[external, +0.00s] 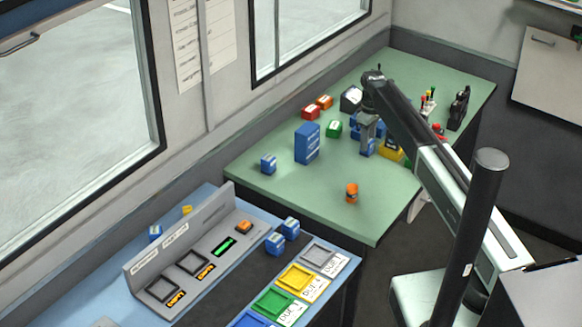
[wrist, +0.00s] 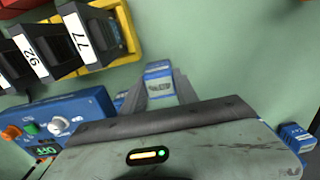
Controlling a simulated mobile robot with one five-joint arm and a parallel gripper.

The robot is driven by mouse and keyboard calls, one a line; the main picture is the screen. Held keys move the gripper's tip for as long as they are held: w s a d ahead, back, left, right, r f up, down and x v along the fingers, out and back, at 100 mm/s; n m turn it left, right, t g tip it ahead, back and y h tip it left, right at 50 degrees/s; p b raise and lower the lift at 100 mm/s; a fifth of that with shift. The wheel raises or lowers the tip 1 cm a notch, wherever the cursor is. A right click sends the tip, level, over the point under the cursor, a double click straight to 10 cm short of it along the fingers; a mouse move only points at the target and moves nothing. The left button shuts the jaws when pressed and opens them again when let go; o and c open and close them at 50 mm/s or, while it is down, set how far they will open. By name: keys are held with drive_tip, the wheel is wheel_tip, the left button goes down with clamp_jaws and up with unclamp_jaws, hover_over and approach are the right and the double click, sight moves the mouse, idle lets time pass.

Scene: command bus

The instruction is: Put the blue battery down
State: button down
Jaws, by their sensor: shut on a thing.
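My gripper (external: 368,135) points down over the green table, and its jaws are closed around a small blue battery (external: 367,149). In the wrist view the blue battery (wrist: 159,74) shows between the two grey fingers of my gripper (wrist: 160,90), with its light label facing the camera. The battery is close to the table top; I cannot tell whether it touches it. Another small blue battery (external: 268,164) stands at the table's left.
A yellow rack (wrist: 121,28) of black numbered packs and a blue control box (wrist: 62,124) are close to my gripper. The green table's front (external: 310,200) is mostly clear, except for an orange item (external: 351,192).

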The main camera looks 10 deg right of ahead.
drive_tip(key=shift+r, duration=0.1)
drive_tip(key=c, duration=0.9)
unclamp_jaws()
wheel_tip(320, 180, up, 12)
drive_tip(key=p, duration=1.3)
drive_tip(key=s+d+m, duration=0.2)
drive_tip(key=s+m, duration=0.1)
drive_tip(key=s, duration=0.6)
drive_tip(key=s+d+m, duration=0.2)
drive_tip(key=s+m, duration=0.1)
drive_tip(key=s, duration=0.7)
drive_tip(key=s+d+m, duration=0.3)
drive_tip(key=s, duration=0.7)
drive_tip(key=shift+b, duration=0.3)
drive_tip(key=shift+o, duration=0.3)
